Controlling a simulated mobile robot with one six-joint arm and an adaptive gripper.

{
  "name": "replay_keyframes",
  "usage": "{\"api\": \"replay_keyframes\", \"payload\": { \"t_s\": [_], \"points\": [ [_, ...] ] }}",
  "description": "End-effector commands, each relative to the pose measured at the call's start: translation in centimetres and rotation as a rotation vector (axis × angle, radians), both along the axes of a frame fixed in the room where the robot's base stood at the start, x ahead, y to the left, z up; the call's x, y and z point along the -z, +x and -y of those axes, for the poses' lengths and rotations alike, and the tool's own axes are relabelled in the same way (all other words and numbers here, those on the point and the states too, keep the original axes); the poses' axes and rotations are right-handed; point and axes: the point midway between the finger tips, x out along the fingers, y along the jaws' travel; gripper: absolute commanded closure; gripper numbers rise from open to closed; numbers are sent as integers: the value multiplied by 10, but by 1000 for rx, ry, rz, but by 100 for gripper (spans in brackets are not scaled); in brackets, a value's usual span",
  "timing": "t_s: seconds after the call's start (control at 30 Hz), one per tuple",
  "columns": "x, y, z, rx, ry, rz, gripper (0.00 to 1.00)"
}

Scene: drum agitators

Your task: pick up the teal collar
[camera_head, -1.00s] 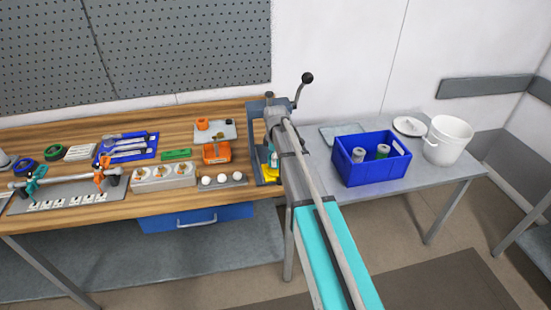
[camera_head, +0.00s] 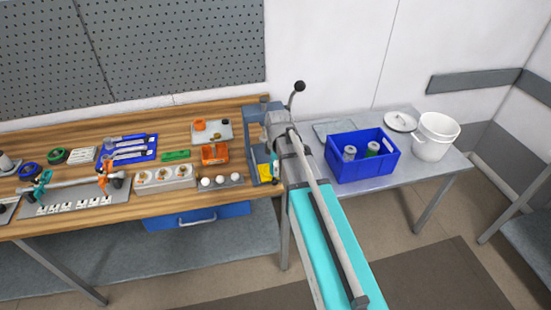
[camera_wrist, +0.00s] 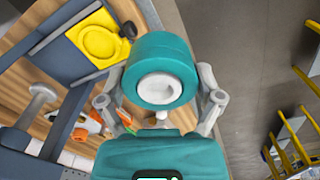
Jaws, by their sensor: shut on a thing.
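The teal collar (camera_wrist: 165,52) is a thick round ring with a pale grey-white centre. It fills the upper middle of the wrist view. My gripper (camera_wrist: 163,85) is shut on it, with one grey finger at its left side and one at its right. The collar appears clear of the yellow seat (camera_wrist: 100,42), which has a round recess and shows empty at the upper left. In the head view my arm hides most of the gripper, and I cannot make out the collar clearly there. The yellow seat (camera_head: 266,172) shows beside the arm.
A dark grey press frame (camera_head: 252,150) stands at the bench's right end. A blue crate (camera_head: 362,168) with two cylinders and a white bucket (camera_head: 435,137) stand on the grey side table. An orange holder (camera_head: 214,153) and white balls (camera_head: 221,180) lie left of the press.

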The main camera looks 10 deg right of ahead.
Motion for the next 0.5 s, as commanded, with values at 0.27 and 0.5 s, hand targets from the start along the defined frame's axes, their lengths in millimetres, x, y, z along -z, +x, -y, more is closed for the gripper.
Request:
{"api": "replay_keyframes", "payload": {
  "t_s": [0.27,0.5],
  "points": [
    [-5,-12,0,0,0,0,76],
    [-5,-12,0,0,0,0,76]
  ]
}}
